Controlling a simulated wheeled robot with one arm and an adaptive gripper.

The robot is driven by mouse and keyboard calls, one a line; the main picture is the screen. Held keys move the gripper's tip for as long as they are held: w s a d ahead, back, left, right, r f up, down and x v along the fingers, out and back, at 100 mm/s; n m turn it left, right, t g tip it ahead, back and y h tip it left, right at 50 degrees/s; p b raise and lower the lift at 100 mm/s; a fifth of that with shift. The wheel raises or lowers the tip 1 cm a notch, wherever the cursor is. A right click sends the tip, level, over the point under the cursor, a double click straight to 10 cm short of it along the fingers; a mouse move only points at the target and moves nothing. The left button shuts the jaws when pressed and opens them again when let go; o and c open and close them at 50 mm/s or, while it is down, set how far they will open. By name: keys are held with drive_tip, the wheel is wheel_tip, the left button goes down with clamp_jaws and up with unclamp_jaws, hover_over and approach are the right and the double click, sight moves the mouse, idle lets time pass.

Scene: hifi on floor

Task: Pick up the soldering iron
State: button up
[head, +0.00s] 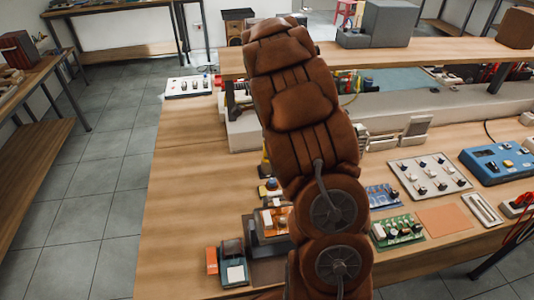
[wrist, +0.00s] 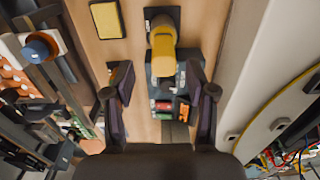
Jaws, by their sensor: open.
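In the wrist view a yellow handle (wrist: 162,48), which looks like the soldering iron, stands over a dark station (wrist: 180,82) with red and green parts. My gripper (wrist: 160,82) is open, with its two dark fingers apart. The yellow handle lies beyond the gap between the fingertips, and nothing is held. I cannot tell how far away it is. In the head view my arm covers the middle of the workbench (head: 175,190); the iron cannot be made out and my gripper is hidden.
Circuit boards (head: 398,230), a white panel with knobs (head: 430,175) and a blue device (head: 500,160) are on the right of the bench. A raised shelf (head: 440,62) runs along the back. The bench's left part is mostly clear.

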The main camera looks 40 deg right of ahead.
sight(267, 156)
drive_tip(key=shift+w+a+f+p, duration=0.15)
drive_tip(key=shift+f+p, duration=0.5)
drive_tip(key=shift+f, duration=0.7)
drive_tip(key=shift+w+d+f+p, duration=0.1)
drive_tip(key=shift+f+p, duration=0.55)
drive_tip(key=shift+f, duration=0.7)
clamp_jaws()
